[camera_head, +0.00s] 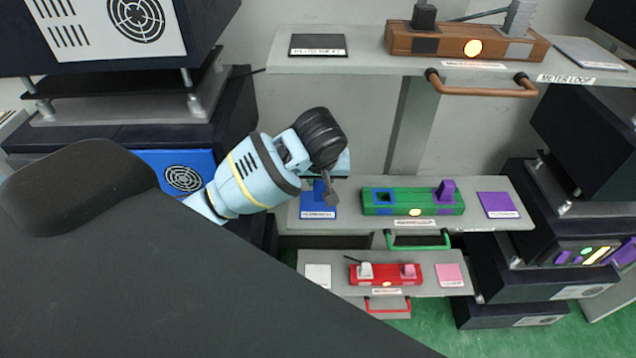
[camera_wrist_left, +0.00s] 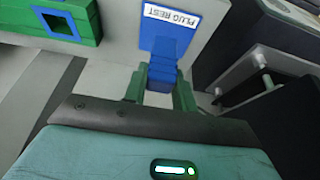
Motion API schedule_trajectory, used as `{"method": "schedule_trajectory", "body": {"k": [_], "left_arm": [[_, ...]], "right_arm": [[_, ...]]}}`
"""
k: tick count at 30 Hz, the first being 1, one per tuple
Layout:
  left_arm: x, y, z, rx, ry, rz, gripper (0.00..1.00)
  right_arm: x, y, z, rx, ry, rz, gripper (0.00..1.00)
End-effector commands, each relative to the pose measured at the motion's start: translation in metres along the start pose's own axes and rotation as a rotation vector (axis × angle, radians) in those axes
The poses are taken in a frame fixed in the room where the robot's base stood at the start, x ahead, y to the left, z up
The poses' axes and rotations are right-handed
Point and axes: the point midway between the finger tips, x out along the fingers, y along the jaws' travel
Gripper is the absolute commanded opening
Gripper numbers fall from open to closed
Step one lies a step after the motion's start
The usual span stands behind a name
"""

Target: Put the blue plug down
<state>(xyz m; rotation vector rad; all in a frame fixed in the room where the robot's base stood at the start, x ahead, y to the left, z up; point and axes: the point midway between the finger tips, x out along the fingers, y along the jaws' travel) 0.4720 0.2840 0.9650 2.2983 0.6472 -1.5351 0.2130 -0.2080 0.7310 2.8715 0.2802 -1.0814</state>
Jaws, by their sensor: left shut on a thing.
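My left gripper (camera_head: 328,192) comes in from the left and points down at the left end of the middle shelf. In the left wrist view its green fingers (camera_wrist_left: 160,88) are shut on the blue plug (camera_wrist_left: 164,72). The blue plug rest pad (camera_head: 318,210) lies on the shelf, partly hidden by the gripper; it also shows in the left wrist view (camera_wrist_left: 182,18) with a "PLUG REST" label. The plug overlaps the pad in that view; I cannot tell whether they touch. My right gripper is not in view.
The green block (camera_head: 414,209) on the same shelf has an empty blue-framed socket (camera_head: 385,196) and a purple plug (camera_head: 445,190). A purple pad (camera_head: 498,205) lies right of it. A red block (camera_head: 386,275) sits on the lower shelf, a brown block (camera_head: 466,43) on the upper.

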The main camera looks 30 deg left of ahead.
Motion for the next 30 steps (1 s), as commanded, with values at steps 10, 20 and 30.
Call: {"method": "schedule_trajectory", "body": {"k": [10,20,30], "left_arm": [[0.009,-0.005,-0.017,0.001,0.0,0.002,0.04],[0.039,-0.005,-0.004,0.001,0.0,0.002,0.04],[0.042,-0.005,-0.003,0.001,0.0,0.001,0.04]], "right_arm": [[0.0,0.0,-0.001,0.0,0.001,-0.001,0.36],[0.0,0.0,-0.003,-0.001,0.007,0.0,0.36],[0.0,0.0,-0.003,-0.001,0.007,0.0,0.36]]}}
